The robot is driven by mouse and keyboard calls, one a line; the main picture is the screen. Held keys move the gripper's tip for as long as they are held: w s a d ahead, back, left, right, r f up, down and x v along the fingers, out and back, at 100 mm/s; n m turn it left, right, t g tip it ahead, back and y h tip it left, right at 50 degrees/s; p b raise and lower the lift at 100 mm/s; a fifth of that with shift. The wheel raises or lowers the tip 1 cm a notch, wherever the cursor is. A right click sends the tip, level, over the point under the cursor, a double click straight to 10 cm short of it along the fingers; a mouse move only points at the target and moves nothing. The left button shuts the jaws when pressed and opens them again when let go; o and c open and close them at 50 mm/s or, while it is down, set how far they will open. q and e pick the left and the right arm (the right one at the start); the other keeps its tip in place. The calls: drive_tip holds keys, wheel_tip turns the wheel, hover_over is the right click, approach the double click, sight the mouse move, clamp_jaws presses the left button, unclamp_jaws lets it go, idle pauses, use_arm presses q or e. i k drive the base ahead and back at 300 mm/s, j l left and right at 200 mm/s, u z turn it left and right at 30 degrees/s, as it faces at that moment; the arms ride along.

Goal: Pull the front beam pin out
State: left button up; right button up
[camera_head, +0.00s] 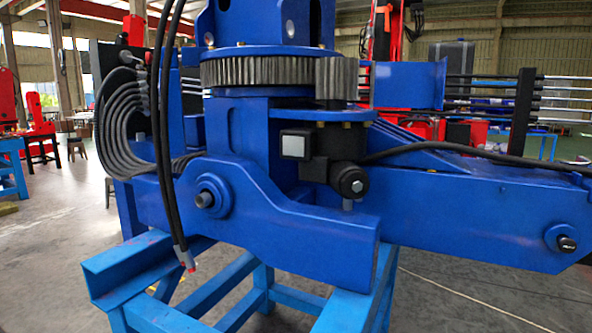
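A large blue crane base stands in the middle of the head view. A dark grey pin (205,199) sticks out of a round blue boss (222,192) on the near beam (300,232), left of centre. A second, black-ended pin (566,243) sits in a round boss on the long beam (480,205) at the far right. Both pins are seated in their bosses. I cannot tell which one is the front beam pin. Neither of my grippers shows in this view.
The crane rests on a light blue stand (160,262). Black hoses (165,130) hang down left of the near pin, ending in a red-tipped fitting (188,262). A black motor (345,178) juts out right of it.

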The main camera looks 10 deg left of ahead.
sight(567, 245)
drive_tip(key=z, duration=1.3)
drive_tip(key=u, duration=1.55)
drive_tip(key=z, duration=1.55)
